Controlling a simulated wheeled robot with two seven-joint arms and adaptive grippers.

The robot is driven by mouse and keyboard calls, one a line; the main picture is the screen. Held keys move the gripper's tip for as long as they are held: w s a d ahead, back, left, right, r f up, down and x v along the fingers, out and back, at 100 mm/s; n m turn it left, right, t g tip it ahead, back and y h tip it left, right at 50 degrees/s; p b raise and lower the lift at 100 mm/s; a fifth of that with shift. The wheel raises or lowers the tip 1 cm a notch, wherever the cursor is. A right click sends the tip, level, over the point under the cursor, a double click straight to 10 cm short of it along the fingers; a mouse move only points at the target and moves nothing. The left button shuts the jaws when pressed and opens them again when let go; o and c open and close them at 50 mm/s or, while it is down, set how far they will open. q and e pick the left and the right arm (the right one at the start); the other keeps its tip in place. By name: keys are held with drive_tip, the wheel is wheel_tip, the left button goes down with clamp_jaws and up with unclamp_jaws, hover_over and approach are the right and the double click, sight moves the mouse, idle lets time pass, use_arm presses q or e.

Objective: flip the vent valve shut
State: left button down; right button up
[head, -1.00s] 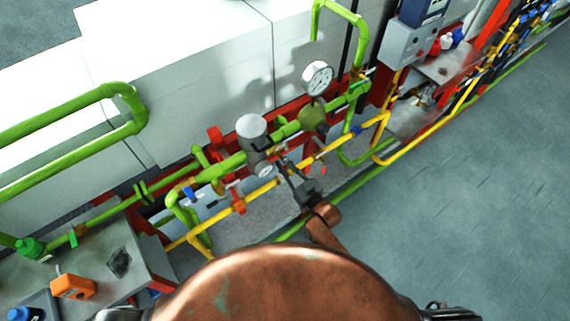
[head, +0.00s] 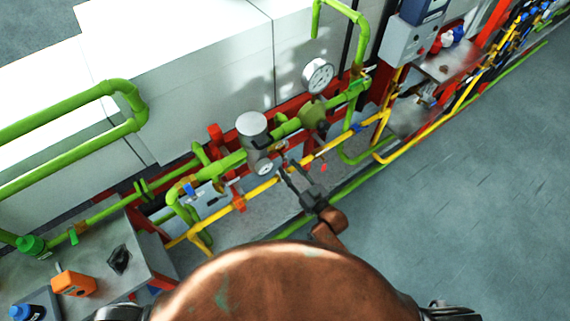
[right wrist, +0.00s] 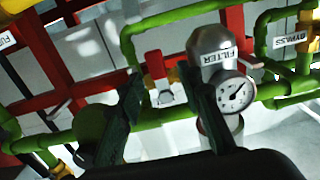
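My right gripper (head: 290,172) is in front of the pipe run, right of the grey filter housing (head: 252,128). Its two dark fingers are apart and nothing shows held between them; the right wrist view also shows this gripper (right wrist: 168,108). In that view a small valve with an upright red lever (right wrist: 156,66) stands beyond the gap between the fingers, left of the filter (right wrist: 211,45). No vent label is readable, so I cannot tell for sure that this is the vent valve. My left gripper is not in view.
A pressure gauge (head: 318,75) stands on the green pipe. A small dial gauge (right wrist: 234,92) sits close to the right finger in the wrist view. A yellow pipe (head: 262,190) runs along the front. An orange box (head: 73,284) lies on the left table. Grey floor at right is clear.

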drive_tip(key=v, duration=0.8)
drive_tip(key=shift+s+d, duration=0.2)
drive_tip(key=shift+s, duration=0.05)
drive_tip(key=s+d+f+m+g+h, duration=0.15)
drive_tip(key=s+d+f+h, duration=0.35)
drive_tip(key=f, duration=0.7)
drive_tip(key=s+d+f+m+g, duration=0.1)
drive_tip(key=s+d+f+g, duration=0.1)
drive_tip(key=d+f, duration=0.7)
drive_tip(key=s+d+f+m+g+h, duration=0.1)
drive_tip(key=s+d+f+g+h, duration=0.2)
drive_tip(key=f, duration=1.1)
drive_tip(key=s+d+f+g+h, duration=0.1)
drive_tip(key=s+d+f, duration=0.25)
drive_tip(key=s, duration=0.25)
drive_tip(key=s+d+f+m+g, duration=0.1)
drive_tip(key=s+d+f, duration=0.1)
drive_tip(key=s+f, duration=0.4)
drive_tip(key=s+d+f+g+h, duration=0.1)
drive_tip(key=s+d+f, duration=0.2)
drive_tip(key=s, duration=0.4)
drive_tip(key=s+d+f+g, duration=0.1)
drive_tip(key=s+f+g, duration=0.1)
drive_tip(key=s, duration=0.7)
drive_tip(key=s+d+f+m+g, duration=0.1)
drive_tip(key=s+f+g, duration=0.1)
drive_tip(key=s, duration=0.7)
drive_tip(key=shift+s+f+h, duration=0.3)
drive_tip(key=shift+f+h, duration=0.1)
drive_tip(key=shift+f, duration=0.5)
